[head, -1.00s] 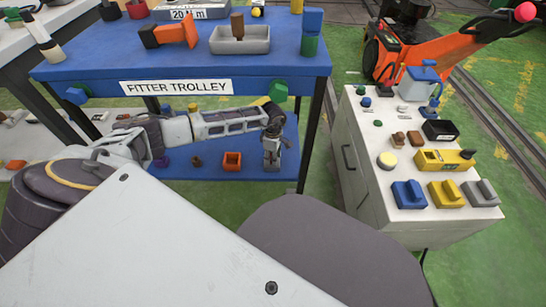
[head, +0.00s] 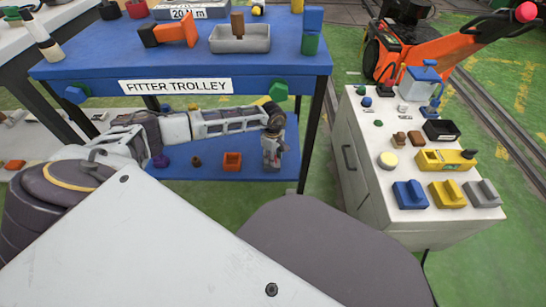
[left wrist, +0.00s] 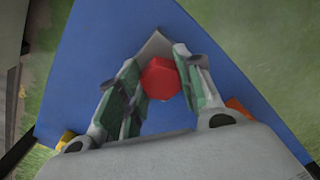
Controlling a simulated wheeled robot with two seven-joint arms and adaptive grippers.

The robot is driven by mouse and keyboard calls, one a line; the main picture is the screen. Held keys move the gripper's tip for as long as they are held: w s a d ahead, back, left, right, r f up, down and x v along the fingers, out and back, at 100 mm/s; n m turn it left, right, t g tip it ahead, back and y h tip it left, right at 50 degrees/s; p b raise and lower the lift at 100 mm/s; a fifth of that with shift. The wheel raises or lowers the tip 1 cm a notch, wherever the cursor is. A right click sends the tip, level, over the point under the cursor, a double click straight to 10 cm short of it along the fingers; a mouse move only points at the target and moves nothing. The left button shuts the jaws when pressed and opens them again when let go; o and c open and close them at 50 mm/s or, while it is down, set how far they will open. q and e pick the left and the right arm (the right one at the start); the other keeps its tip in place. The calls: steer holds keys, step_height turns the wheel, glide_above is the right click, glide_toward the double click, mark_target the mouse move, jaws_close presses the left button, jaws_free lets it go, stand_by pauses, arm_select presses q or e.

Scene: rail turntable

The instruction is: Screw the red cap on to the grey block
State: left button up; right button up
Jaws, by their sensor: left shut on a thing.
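The red cap (left wrist: 160,78) sits between the two fingertips of my left gripper (left wrist: 158,82) in the left wrist view, and the fingers are shut on it. A grey corner of what looks like the grey block (left wrist: 154,45) shows just beyond the cap. Whether the cap touches the block or is on its thread cannot be told. In the head view my left gripper (head: 271,163) points down over the right part of the trolley's blue lower shelf (head: 212,172); it hides the cap and most or all of the block there. My right gripper is not in view.
The blue trolley top (head: 190,60) overhangs the lower shelf. A white cabinet (head: 385,225) with several parts stands right.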

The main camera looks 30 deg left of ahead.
arm_select(q)
steer(key=shift+a+r+m+b, duration=0.1)
steer(key=shift+m+b, duration=0.35)
steer(key=shift+m, duration=2.25)
steer(key=shift+m, duration=0.5)
steer(key=shift+a+m, duration=0.1)
steer(key=shift+m, duration=2.3)
steer(key=o, duration=0.9)
steer(key=shift+s, duration=0.1)
steer(key=shift+o, duration=1.1)
steer(key=shift+o, duration=0.5)
steer(key=shift+s, duration=0.1)
